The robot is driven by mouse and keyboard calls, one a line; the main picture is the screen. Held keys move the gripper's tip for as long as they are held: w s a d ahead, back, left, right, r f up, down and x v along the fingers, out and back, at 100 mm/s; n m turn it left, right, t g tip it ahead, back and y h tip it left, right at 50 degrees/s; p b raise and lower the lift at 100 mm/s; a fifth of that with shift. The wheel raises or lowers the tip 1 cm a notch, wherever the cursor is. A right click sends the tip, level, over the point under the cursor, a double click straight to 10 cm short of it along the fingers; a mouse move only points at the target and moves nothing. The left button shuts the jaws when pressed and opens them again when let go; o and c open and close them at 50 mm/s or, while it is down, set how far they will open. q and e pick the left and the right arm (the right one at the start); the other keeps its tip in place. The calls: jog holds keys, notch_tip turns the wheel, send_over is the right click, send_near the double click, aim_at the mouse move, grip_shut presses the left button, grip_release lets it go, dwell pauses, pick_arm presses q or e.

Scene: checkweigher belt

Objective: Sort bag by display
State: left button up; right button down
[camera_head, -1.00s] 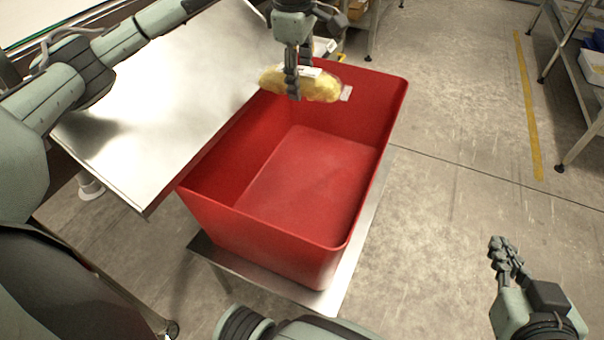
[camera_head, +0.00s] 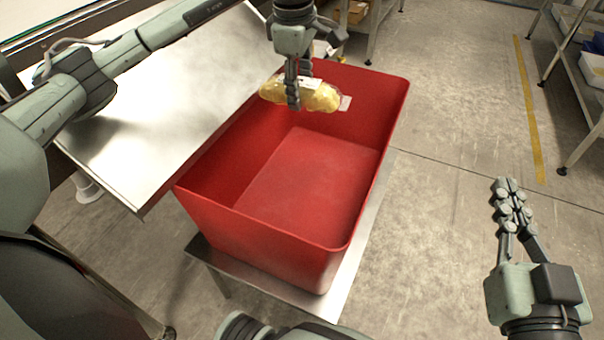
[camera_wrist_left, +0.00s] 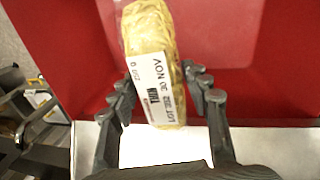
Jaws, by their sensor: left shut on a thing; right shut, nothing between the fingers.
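A yellow bag (camera_head: 318,97) with a white label is held in my left gripper (camera_head: 293,100), above the far left part of the red bin. The left wrist view shows the bag (camera_wrist_left: 150,40) between the two fingers (camera_wrist_left: 162,100), its printed label facing the camera. The red bin (camera_head: 265,232) is open at the top, and its visible floor is bare. It also shows in the left wrist view (camera_wrist_left: 240,60). My right gripper (camera_head: 510,205) is shut and empty, out to the right over the floor. The display is not clearly visible.
The bin stands on a metal stand (camera_head: 330,300). A shiny metal table (camera_head: 160,110) lies left of the bin, its edge close to the bin's rim. Shelving (camera_head: 575,100) with bins stands at the far right. The concrete floor between is clear.

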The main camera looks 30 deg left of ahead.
pick_arm(q)
jog(key=o, duration=1.5)
jog(key=shift+o, duration=0.2)
jog(key=shift+r, duration=0.1)
notch_tip(320, 180, up, 12)
jog(key=s, duration=0.2)
jog(key=shift+d, duration=0.15)
